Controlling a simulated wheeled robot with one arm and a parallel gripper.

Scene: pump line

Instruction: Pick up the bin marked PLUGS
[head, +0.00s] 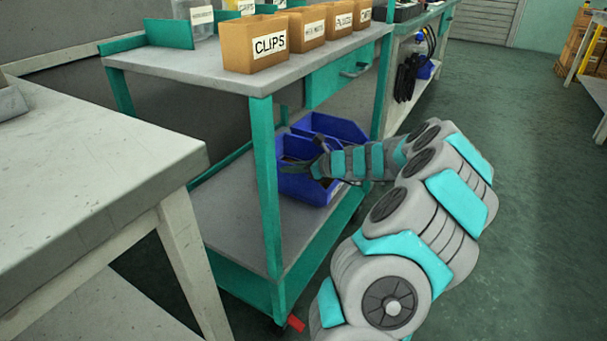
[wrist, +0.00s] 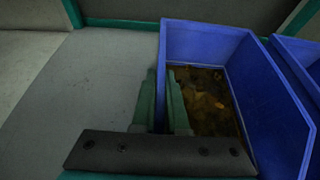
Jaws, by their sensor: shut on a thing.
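My gripper (head: 300,166) reaches into the lower shelf of the green trolley and is shut on the wall of a blue bin (head: 302,188). In the wrist view, the fingers (wrist: 163,108) straddle the bin's left wall, one inside and one outside. This blue bin (wrist: 190,38) holds small brown and gold pieces and appears to rest on the shelf. I cannot read a PLUGS label on it from here. A second blue bin (head: 340,127) stands close beside it; its edge also shows in the wrist view (wrist: 296,50).
The trolley's top shelf (head: 190,72) carries several brown boxes, the nearest marked CLIPS (head: 252,50); the other labels are hard to read. A trolley post (head: 265,190) stands left of my arm. A grey table (head: 80,180) is at left. Open floor (head: 500,130) lies right.

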